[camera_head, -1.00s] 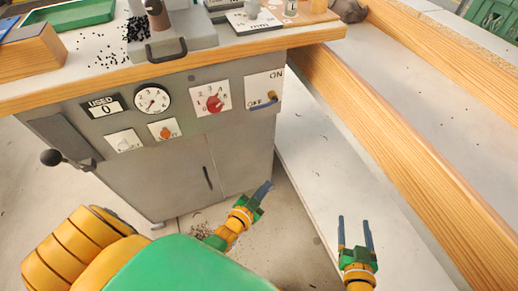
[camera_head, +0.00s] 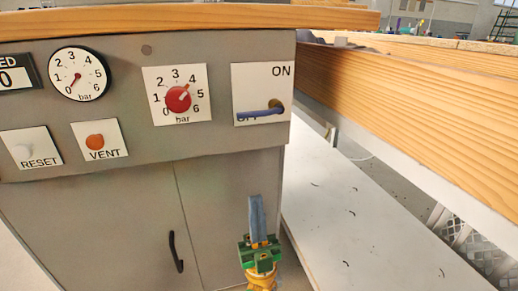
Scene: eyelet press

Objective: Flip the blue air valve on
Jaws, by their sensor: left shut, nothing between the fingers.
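The blue air valve lever (camera_head: 258,114) is on a white plate (camera_head: 250,75) at the right of the grey cabinet's front panel. The plate reads ON at top right and OFF at lower left. The lever lies nearly level, pointing left from its brass pivot (camera_head: 275,104) and partly covering OFF. My left gripper (camera_head: 256,203) is shut and empty, fingers pointing up, below the valve and apart from it, in front of the cabinet door. My right gripper is not in view now.
Left of the valve are a red pressure knob (camera_head: 178,98), a pressure gauge (camera_head: 79,75) with its needle near 0, an orange VENT button (camera_head: 95,142) and a RESET button (camera_head: 24,153). A wooden worktop edge (camera_head: 180,17) overhangs the panel. A wooden beam (camera_head: 420,120) runs along the right.

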